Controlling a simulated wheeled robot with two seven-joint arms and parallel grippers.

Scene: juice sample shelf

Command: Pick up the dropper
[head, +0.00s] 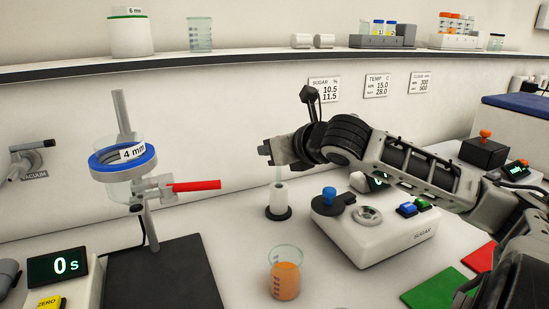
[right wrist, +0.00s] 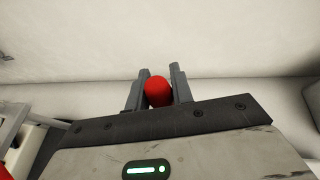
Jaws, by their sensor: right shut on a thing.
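My right gripper (head: 268,152) is at the middle of the head view, above the small white holder (head: 279,196) with a dark base. In the right wrist view its two fingers (right wrist: 158,92) are closed around the red bulb of the dropper (right wrist: 158,92). In the head view the bulb is hidden by the gripper. A thin pale tube of the dropper (head: 279,174) shows below the gripper, just over the holder. I cannot tell whether its tip is still inside the holder. My left gripper is not in view.
A beaker of orange juice (head: 285,275) stands in front of the holder. The white sugar meter (head: 375,228) is to the right. A ring stand with a blue-rimmed funnel (head: 122,162) and red-handled valve is to the left. A shelf (head: 230,54) runs along the wall behind.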

